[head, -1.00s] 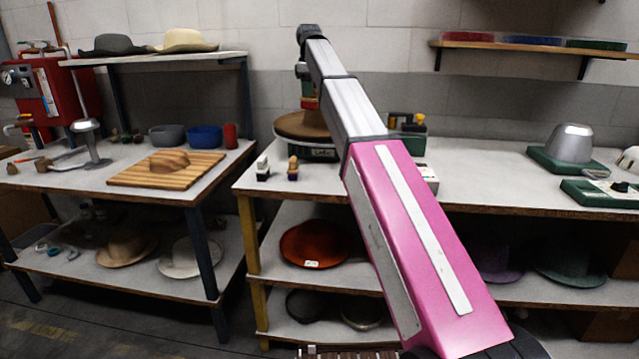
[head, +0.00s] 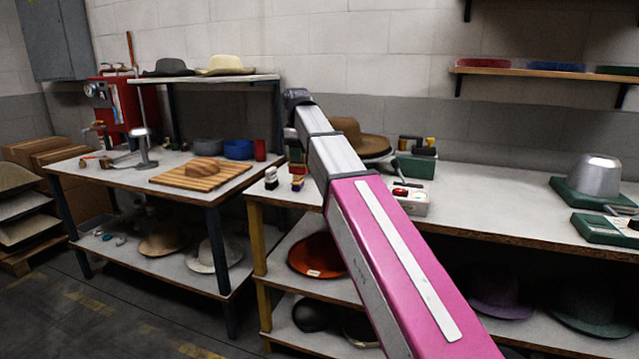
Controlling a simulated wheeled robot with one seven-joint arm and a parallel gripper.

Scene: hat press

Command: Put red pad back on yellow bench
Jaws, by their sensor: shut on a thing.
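The yellow bench (head: 490,197) has a pale top and yellow legs, and runs from the middle to the right. My gripper (head: 297,158) is above its near left corner, partly hidden by my arm. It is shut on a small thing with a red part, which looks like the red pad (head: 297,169). A small block with a wooden top (head: 298,184) shows just below it on the bench; I cannot tell whether the two touch. A black and white block (head: 271,178) stands to the left.
A brown hat (head: 355,139) sits behind my arm. A control box (head: 411,200) and a metal dome (head: 595,177) on a green base stand farther right. The left bench holds a striped board (head: 201,179). A gap separates the benches.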

